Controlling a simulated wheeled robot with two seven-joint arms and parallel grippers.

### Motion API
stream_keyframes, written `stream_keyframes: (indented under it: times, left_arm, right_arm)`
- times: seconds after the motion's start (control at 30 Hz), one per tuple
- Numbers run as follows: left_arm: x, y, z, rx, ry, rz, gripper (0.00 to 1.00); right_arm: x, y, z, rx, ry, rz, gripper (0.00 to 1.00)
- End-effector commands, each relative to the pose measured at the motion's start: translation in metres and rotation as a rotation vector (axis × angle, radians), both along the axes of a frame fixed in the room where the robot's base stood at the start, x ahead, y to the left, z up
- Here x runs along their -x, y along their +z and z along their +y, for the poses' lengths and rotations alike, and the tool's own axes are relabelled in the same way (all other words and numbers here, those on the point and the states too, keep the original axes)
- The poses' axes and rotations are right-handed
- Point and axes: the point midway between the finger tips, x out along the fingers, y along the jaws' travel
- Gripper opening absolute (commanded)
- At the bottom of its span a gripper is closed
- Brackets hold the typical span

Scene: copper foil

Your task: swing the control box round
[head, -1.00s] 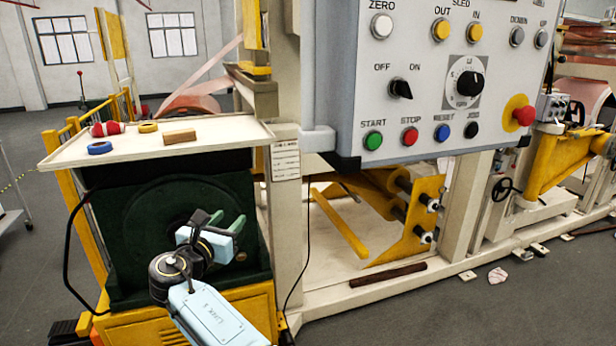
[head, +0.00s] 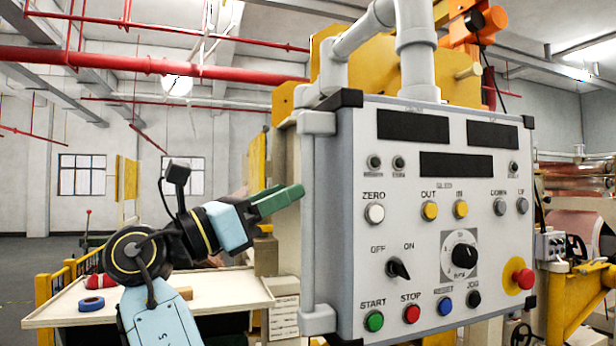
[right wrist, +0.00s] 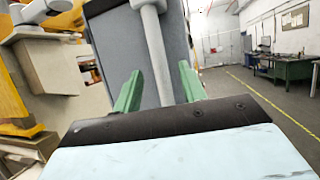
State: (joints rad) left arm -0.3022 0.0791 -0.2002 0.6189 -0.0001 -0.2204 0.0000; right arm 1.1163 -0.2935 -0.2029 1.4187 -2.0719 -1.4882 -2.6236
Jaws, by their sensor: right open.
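The grey control box (head: 440,230) hangs from pipes on the right of the head view, its face with knobs and coloured buttons toward me. A pale upright handle bar (head: 318,220) runs down its left side. In the right wrist view the side of the box (right wrist: 118,40) fills the upper middle, and the bar (right wrist: 155,55) shows between the fingers. My right gripper (head: 298,192) is open at the box's left edge, its green fingers pointing at the bar; they also show in the right wrist view (right wrist: 160,85). I cannot tell whether they touch it. My left gripper is not in view.
A cream shelf (head: 60,312) with a blue tape roll (head: 91,304) and a red item (head: 97,281) lies below my right arm. Yellow machine parts (head: 585,300) stand right of the box. Red pipes (head: 150,65) run overhead. Open floor (right wrist: 250,110) shows in the right wrist view.

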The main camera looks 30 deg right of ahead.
Motion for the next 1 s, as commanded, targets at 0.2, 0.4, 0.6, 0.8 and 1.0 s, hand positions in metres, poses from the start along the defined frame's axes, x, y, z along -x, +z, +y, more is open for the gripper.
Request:
stream_keyframes:
  times: [0.2,0.4,0.6,0.8,1.0]
  left_arm:
    - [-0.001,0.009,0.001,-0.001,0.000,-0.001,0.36]
    - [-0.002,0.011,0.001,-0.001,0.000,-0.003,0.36]
    - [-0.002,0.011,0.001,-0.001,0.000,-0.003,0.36]
    - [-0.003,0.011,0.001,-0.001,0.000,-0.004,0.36]
    - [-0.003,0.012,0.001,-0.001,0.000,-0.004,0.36]
  right_arm:
    - [0.001,0.016,-0.036,0.000,-0.001,0.000,0.41]
    - [0.002,0.021,-0.051,0.000,0.002,0.000,0.41]
    - [0.002,0.022,-0.053,0.000,0.002,0.000,0.41]
    - [0.002,0.022,-0.053,0.000,0.002,0.000,0.30]
    - [0.002,0.021,-0.053,0.000,0.002,0.000,0.03]
